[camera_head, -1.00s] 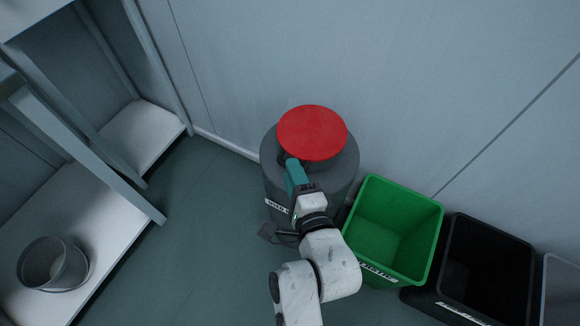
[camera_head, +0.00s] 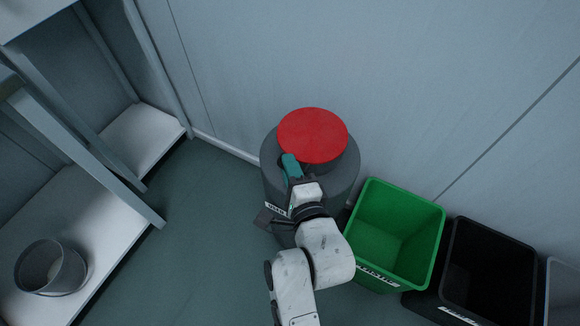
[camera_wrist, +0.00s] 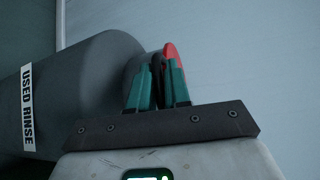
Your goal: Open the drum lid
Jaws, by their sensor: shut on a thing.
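The drum (camera_head: 270,190) is a grey cylinder against the wall, with a narrower collar and a flat round red lid (camera_head: 313,134) on top. The lid lies over the collar; I see no clear gap. My gripper (camera_head: 290,160) is at the lid's near left edge, its teal fingers partly hidden by my wrist. In the wrist view the drum (camera_wrist: 85,90) lies sideways, and the lid (camera_wrist: 172,53) shows as a red edge behind the right finger. My gripper (camera_wrist: 158,72) is shut on a dark handle (camera_wrist: 157,60) at the lid's rim, mostly hidden between the fingers.
A green bin (camera_head: 393,235) stands close to the drum's right, with a black bin (camera_head: 490,270) beyond it. Shelving (camera_head: 85,230) at the left carries a grey bucket (camera_head: 50,268). Floor (camera_head: 190,235) is free between shelving and drum.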

